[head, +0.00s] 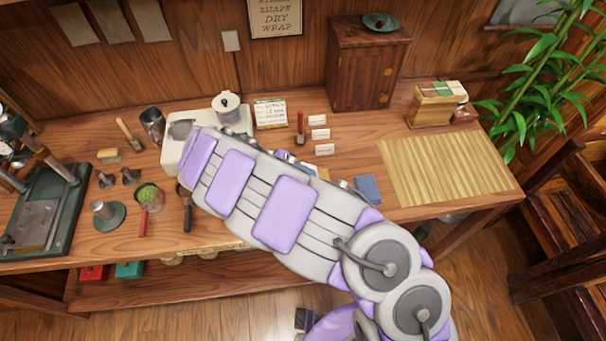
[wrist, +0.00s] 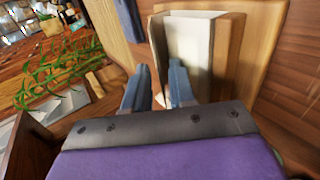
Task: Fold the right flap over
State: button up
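A pale cream, upright sheet or panel (wrist: 190,42) stands over a tan wooden board (wrist: 258,45) in the wrist view. I cannot tell for sure whether it is the right flap. My gripper (wrist: 160,68) is in front of it in the wrist view.
A folded blue cloth (head: 368,188) lies right of my arm; it also shows in the wrist view (wrist: 130,18). A bamboo mat (head: 445,165) lies at the right. Tools crowd the left.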

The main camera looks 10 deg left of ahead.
jog(key=p+v, duration=0.3)
jog(key=v, duration=1.4)
jog(key=shift+a, duration=0.15)
jog(key=shift+f, duration=0.1)
